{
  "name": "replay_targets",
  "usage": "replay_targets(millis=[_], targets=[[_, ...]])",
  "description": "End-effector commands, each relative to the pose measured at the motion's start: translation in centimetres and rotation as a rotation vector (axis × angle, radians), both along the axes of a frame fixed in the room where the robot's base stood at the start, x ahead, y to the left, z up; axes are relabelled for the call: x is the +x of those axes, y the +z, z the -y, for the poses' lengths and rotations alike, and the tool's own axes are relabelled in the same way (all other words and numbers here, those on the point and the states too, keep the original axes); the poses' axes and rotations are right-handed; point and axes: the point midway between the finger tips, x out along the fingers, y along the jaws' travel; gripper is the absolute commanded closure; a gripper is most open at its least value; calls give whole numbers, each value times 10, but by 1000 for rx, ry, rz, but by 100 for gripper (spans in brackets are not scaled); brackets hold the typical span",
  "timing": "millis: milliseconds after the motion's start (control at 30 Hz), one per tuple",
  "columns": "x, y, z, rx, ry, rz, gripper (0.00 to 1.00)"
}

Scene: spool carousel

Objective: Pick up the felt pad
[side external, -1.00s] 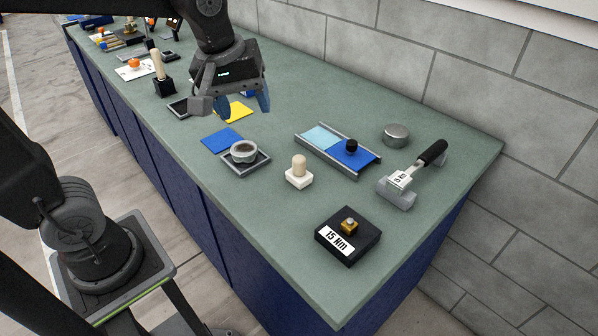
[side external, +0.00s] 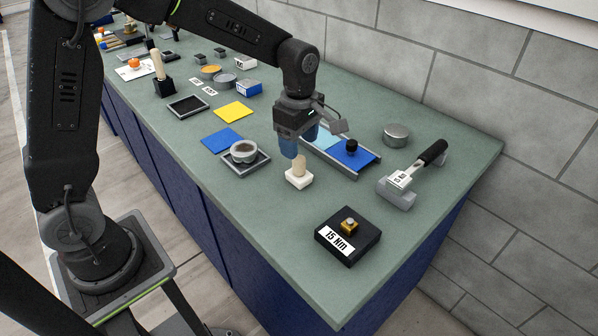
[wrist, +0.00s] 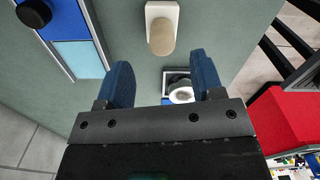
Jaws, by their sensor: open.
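The felt pad (side external: 299,180) looks like a white block with a round-topped wooden knob, standing upright on the green bench. In the wrist view the pad (wrist: 176,12) is at the top centre, its knob pointing toward the camera. My gripper (side external: 299,143) is open and empty, close above the knob in the side view. In the wrist view its blue fingers (wrist: 162,72) are spread apart, and the knob lies just beyond the fingertips, not between them. In the side view, a finger partly covers the knob's top.
A grey ring on a square tray (side external: 259,165) is left of the pad. A railed track (side external: 330,155) with a black-knobbed blue slider is behind right. A black 15 Nm block (side external: 358,245) is in front, a black-handled tool (side external: 410,178) right. Bench around the pad's front is clear.

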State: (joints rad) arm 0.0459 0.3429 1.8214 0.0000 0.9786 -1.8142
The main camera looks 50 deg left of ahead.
Motion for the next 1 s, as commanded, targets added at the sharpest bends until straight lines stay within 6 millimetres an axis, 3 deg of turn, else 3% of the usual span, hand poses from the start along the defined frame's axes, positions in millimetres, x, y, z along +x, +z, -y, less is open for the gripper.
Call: replay_targets(millis=[267, 567, 867, 1000], targets=[[-1, -22, 1, 1, -1, -2, 39], [-3, -62, 2, 0, -1, -1, 39], [-3, -65, 2, 0, -1, 1, 40], [-2, -65, 2, 0, -1, 1, 53]])
